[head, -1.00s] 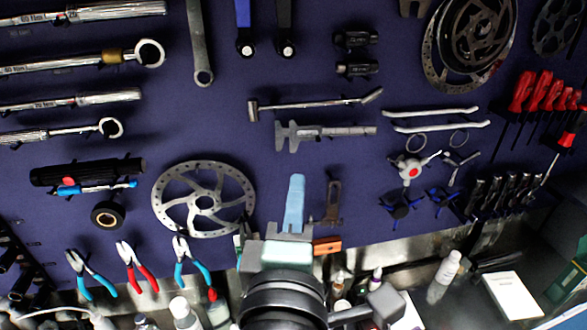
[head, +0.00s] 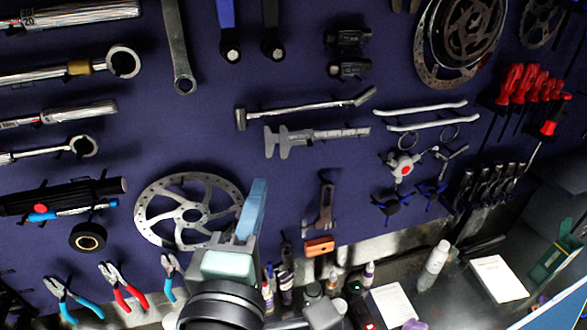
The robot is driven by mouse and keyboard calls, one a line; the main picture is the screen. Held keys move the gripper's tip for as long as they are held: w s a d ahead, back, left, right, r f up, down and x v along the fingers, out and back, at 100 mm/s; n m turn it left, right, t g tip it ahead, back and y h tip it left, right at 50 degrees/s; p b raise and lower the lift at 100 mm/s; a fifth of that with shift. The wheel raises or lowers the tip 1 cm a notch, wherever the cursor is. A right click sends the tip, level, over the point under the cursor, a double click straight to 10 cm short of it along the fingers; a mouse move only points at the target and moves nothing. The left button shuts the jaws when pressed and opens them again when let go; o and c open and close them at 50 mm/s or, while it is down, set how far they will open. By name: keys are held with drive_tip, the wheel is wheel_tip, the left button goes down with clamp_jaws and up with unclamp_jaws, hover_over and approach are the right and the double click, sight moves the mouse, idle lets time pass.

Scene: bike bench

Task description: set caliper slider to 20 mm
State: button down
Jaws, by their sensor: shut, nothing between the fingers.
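The caliper (head: 315,136) hangs level on the dark blue tool wall, with its jaws at the left and its beam running right. The scale marks are too small to read. My gripper (head: 258,190) shows from behind at the bottom middle, with light blue fingers pointing up. It is shut and empty. It is below and a little left of the caliper, apart from it, and covers the right edge of a brake disc.
A silver wrench-like tool (head: 305,108) hangs just above the caliper. The brake disc (head: 165,208) is left of my gripper. Two silver levers (head: 425,115) hang to the right. Bottles and a white box (head: 498,278) stand on the bench below.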

sight(299, 144)
drive_tip(key=w, duration=0.2)
drive_tip(key=w+p, duration=0.1)
drive_tip(key=w, duration=0.5)
drive_tip(key=shift+w+d+r+p, duration=0.15)
drive_tip(key=shift+d+r+p, duration=0.05)
drive_tip(key=shift+d+p, duration=0.1)
drive_tip(key=shift+w+d+p, duration=0.2)
drive_tip(key=shift+d+p, duration=0.45)
drive_tip(key=shift+d, duration=0.6)
drive_tip(key=shift+w+d+f, duration=0.1)
drive_tip(key=shift+d+f, duration=0.05)
drive_tip(key=shift+d, duration=0.55)
